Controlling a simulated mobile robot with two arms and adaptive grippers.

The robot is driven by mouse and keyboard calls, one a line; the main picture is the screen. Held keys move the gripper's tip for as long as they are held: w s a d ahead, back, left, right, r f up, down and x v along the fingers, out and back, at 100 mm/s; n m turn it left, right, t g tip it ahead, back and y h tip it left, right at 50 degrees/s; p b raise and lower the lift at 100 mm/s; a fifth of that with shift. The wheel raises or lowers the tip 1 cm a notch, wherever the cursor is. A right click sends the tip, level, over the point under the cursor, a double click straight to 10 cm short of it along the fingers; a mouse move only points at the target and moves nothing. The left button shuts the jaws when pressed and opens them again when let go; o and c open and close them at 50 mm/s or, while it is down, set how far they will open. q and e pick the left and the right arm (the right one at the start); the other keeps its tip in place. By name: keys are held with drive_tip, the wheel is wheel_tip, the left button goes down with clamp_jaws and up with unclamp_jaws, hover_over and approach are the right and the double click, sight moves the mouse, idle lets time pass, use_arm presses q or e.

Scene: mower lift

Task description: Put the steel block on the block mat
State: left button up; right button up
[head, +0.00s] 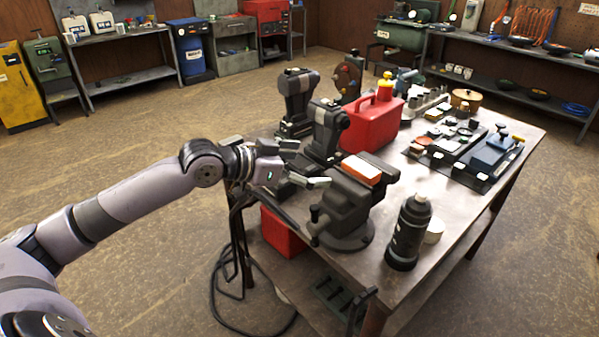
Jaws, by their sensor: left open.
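My left gripper (304,165) is open, its fingers spread at the left edge of the workbench (398,239), just left of the bench vise (350,205) and close to the nearer black cordless tool (325,132). Nothing shows between the fingers. I cannot surely pick out the steel block; the gripper and dark tools hide part of the bench's left edge. Several dark mats (441,158) with small parts lie at the right of the bench; I cannot tell which is the block mat. My right gripper is not in view.
An orange-and-white block (361,169) rests on the vise. A red can (372,124) stands behind it. A black bottle (408,235) and white round item (434,231) stand at the front. Another black tool (297,100) stands farther back. The bench's right front is clear.

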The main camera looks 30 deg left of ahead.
use_arm(q)
drive_tip(key=shift+b+v, duration=0.3)
drive_tip(key=shift+v, duration=0.8)
drive_tip(key=shift+w+a, duration=0.1)
